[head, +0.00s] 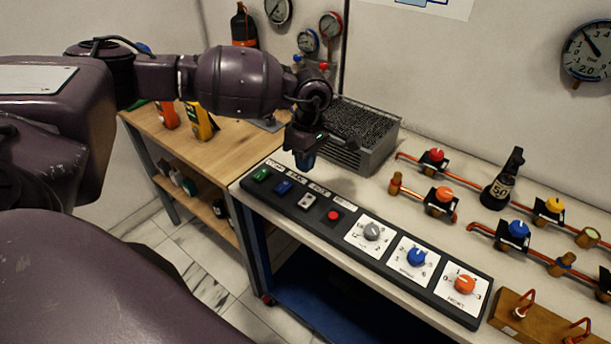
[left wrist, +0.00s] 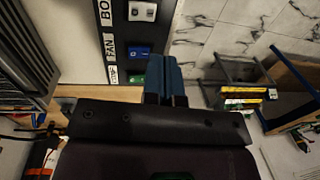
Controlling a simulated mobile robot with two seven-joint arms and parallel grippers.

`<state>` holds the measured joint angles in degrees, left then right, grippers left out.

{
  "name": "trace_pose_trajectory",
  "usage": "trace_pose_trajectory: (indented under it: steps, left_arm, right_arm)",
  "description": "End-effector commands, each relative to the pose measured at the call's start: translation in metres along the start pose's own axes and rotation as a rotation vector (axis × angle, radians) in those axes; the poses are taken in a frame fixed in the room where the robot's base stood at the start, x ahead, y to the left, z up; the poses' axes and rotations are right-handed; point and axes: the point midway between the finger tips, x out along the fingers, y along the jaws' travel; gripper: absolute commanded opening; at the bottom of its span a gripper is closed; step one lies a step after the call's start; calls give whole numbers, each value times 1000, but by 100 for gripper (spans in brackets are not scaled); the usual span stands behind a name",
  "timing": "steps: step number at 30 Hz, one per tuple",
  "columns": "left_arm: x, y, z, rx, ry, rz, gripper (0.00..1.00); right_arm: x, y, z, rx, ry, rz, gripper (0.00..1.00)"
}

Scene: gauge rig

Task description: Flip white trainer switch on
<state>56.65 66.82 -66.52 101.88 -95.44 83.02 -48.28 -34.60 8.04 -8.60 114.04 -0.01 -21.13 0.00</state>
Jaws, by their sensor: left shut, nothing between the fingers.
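The white switch (head: 307,201) is third from the left on a dark control panel (head: 345,235) at the table's front edge. My left gripper (head: 304,161) is shut and empty, pointing down above and behind the panel's left part, apart from the white switch. Its blue fingers (left wrist: 164,72) show beside the green switch in the left wrist view. My right gripper is not in view.
A green switch (head: 262,175) and a blue switch (head: 284,187) sit left of the white one. A red button (head: 333,215) and several knobs lie right. A grey mesh-topped box (head: 353,130) stands behind the panel. Copper pipes with valves fill the right side.

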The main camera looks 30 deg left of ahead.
Motion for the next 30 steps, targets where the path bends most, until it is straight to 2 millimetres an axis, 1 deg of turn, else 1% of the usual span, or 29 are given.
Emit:
trace_pose_trajectory:
  steps: [1,4,6,10,26,28,29,30]
  left_arm:
    - [-7,-2,-1,0,2,0,0]
    - [-17,-5,0,0,0,-1,0]
    - [-22,-6,0,0,1,0,0]
    - [-27,-7,0,0,1,-1,0]
    - [-27,-7,0,0,0,-2,0]
    - [-23,-8,4,-1,-16,-6,0]
    - [-20,-9,8,-2,-33,-10,0]
    - [-15,-11,16,-5,-65,-18,0]
  right_arm:
    - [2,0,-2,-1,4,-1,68]
    - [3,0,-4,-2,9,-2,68]
    - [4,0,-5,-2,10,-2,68]
    - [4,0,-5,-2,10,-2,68]
    - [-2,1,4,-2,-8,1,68]
    - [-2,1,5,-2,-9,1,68]
    - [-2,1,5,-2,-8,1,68]
    - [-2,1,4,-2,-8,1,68]
